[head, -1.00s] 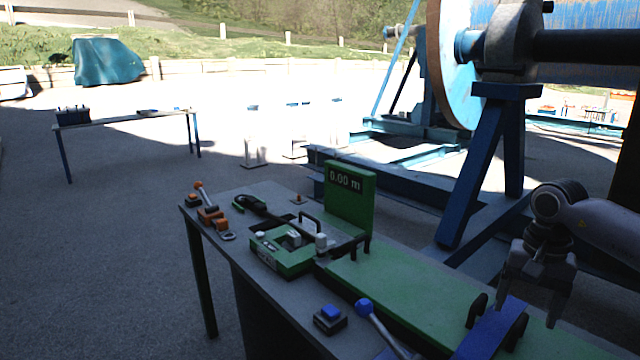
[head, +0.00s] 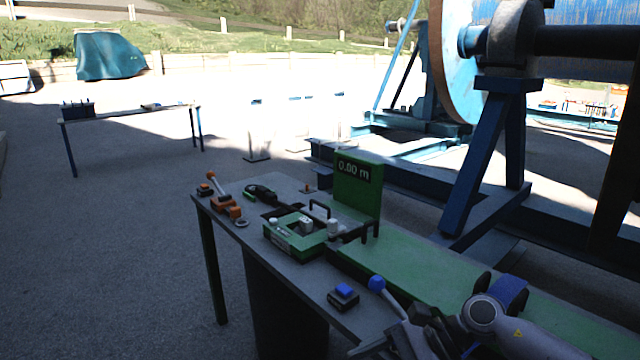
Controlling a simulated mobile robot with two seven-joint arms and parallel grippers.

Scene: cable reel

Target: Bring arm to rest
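My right arm comes in from the lower right, low over the green bed of the bench (head: 430,262). My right gripper (head: 412,340) is at the bottom edge, beside the lower part of a lever with a blue ball knob (head: 377,283). Its fingers are dark, foreshortened and partly cut off, so I cannot tell whether they are open or touch the lever. The arm partly hides a blue band with black rollers (head: 512,290). My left gripper is not in view. A green display (head: 358,188) reads 0.00 m.
A green clamp unit (head: 295,237), orange-handled tool (head: 222,203) and blue-topped button box (head: 343,297) sit on the bench. A large cable reel (head: 452,60) on a blue stand (head: 487,160) rises behind. A side table (head: 130,113) stands left; paved ground between is open.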

